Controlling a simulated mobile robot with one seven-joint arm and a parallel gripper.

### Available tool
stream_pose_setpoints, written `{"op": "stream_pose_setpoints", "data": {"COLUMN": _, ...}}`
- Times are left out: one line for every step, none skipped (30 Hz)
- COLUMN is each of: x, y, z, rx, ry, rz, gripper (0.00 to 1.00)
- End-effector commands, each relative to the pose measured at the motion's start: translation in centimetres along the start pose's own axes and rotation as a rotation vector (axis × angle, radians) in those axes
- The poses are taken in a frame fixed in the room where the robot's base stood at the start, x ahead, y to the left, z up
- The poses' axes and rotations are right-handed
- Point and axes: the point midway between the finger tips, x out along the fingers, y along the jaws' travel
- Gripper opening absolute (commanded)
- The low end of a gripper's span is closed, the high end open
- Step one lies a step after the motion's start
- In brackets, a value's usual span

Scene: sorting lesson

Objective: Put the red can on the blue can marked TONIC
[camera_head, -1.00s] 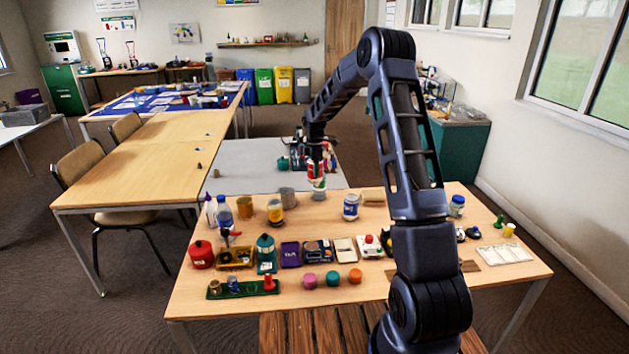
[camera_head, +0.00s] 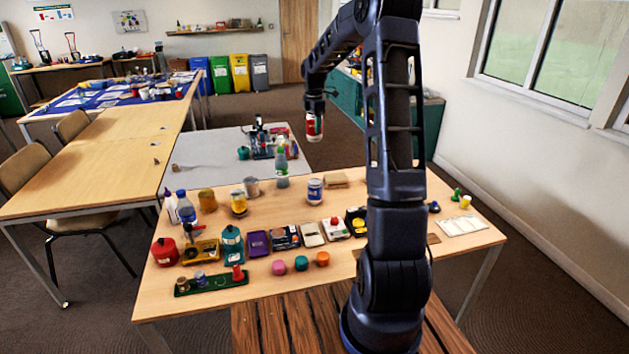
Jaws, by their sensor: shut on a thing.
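The red can (camera_head: 315,131) with a pale band is in my gripper (camera_head: 314,113), which is shut on it. My gripper holds it upright in the air, well above the table's back part. A blue can (camera_head: 315,191) with a pale label stands upright on the table, lower in the picture and apart from the red can. Its lettering is too small to read.
A clear bottle (camera_head: 282,165) stands left of the blue can. A grey can (camera_head: 251,187) and a yellow-labelled jar (camera_head: 239,203) stand further left. A tan block (camera_head: 335,181) lies behind the blue can. My arm hides part of the table's right side.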

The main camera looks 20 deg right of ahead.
Motion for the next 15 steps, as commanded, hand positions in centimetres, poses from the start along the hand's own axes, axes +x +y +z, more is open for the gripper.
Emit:
{"op": "stream_pose_setpoints", "data": {"x": 0.3, "y": -0.1, "z": 0.1, "rx": -0.001, "ry": 0.001, "rz": -0.002, "gripper": 0.37}}
{"op": "stream_pose_setpoints", "data": {"x": 0.7, "y": -0.1, "z": 0.1, "rx": -0.002, "ry": 0.001, "rz": -0.003, "gripper": 0.37}}
{"op": "stream_pose_setpoints", "data": {"x": 1.3, "y": -0.2, "z": 0.2, "rx": -0.002, "ry": 0.001, "rz": -0.003, "gripper": 0.37}}
{"op": "stream_pose_setpoints", "data": {"x": 1.8, "y": -0.2, "z": 0.2, "rx": -0.002, "ry": 0.001, "rz": -0.003, "gripper": 0.37}}
{"op": "stream_pose_setpoints", "data": {"x": 2.5, "y": -0.2, "z": 0.1, "rx": -0.002, "ry": 0.001, "rz": -0.004, "gripper": 0.37}}
{"op": "stream_pose_setpoints", "data": {"x": 3.4, "y": -0.2, "z": 0.1, "rx": -0.002, "ry": 0.001, "rz": -0.005, "gripper": 0.37}}
{"op": "stream_pose_setpoints", "data": {"x": 4.0, "y": -0.2, "z": 0.2, "rx": -0.002, "ry": 0.001, "rz": -0.004, "gripper": 0.37}}
{"op": "stream_pose_setpoints", "data": {"x": 4.7, "y": -0.2, "z": 0.2, "rx": -0.001, "ry": 0.001, "rz": -0.005, "gripper": 0.37}}
{"op": "stream_pose_setpoints", "data": {"x": 5.5, "y": -0.2, "z": 0.2, "rx": -0.001, "ry": 0.001, "rz": -0.004, "gripper": 0.37}}
{"op": "stream_pose_setpoints", "data": {"x": 6.2, "y": -0.2, "z": 0.2, "rx": -0.001, "ry": 0.001, "rz": -0.004, "gripper": 0.37}}
{"op": "stream_pose_setpoints", "data": {"x": 6.9, "y": -0.2, "z": 0.2, "rx": 0.000, "ry": 0.001, "rz": -0.005, "gripper": 0.37}}
{"op": "stream_pose_setpoints", "data": {"x": 7.8, "y": -0.2, "z": 0.2, "rx": 0.000, "ry": 0.001, "rz": -0.004, "gripper": 0.37}}
{"op": "stream_pose_setpoints", "data": {"x": 8.4, "y": -0.2, "z": 0.1, "rx": -0.001, "ry": 0.001, "rz": -0.005, "gripper": 0.37}}
{"op": "stream_pose_setpoints", "data": {"x": 9.0, "y": -0.2, "z": 0.1, "rx": -0.001, "ry": 0.001, "rz": -0.003, "gripper": 0.37}}
{"op": "stream_pose_setpoints", "data": {"x": 9.9, "y": -0.2, "z": 0.1, "rx": -0.001, "ry": 0.001, "rz": -0.004, "gripper": 0.37}}
